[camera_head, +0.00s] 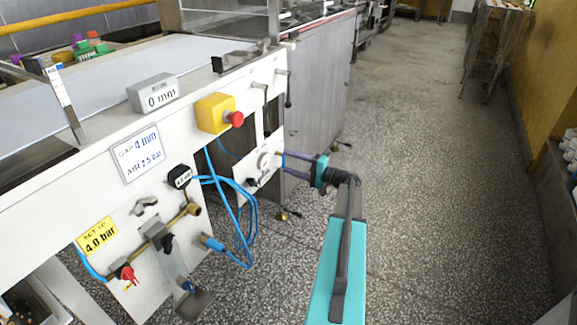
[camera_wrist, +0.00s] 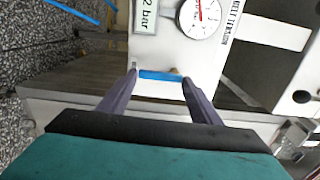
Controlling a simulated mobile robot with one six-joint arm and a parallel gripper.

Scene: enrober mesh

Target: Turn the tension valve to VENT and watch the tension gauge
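The tension gauge (camera_wrist: 200,18) is a round white dial with a red needle on a white panel in the wrist view. The needle points roughly up in the picture; its scale is too small to read. A "BELT TENSION" label (camera_wrist: 230,22) stands beside it. A blue bar (camera_wrist: 160,75), possibly the tension valve's handle, lies crosswise below the gauge. My gripper (camera_wrist: 160,77) has its two purple fingers apart, one at each end of the bar. Whether they touch it is unclear. In the head view my gripper (camera_head: 284,163) reaches the small white panel (camera_head: 262,163). No VENT mark is legible.
A "2 bar" label (camera_wrist: 145,15) is beside the gauge. Blue hoses (camera_head: 240,215) hang left of my gripper. A yellow box with a red button (camera_head: 216,113) sits above. A red knob (camera_head: 129,274) is lower left. The speckled floor (camera_head: 420,190) to the right is clear.

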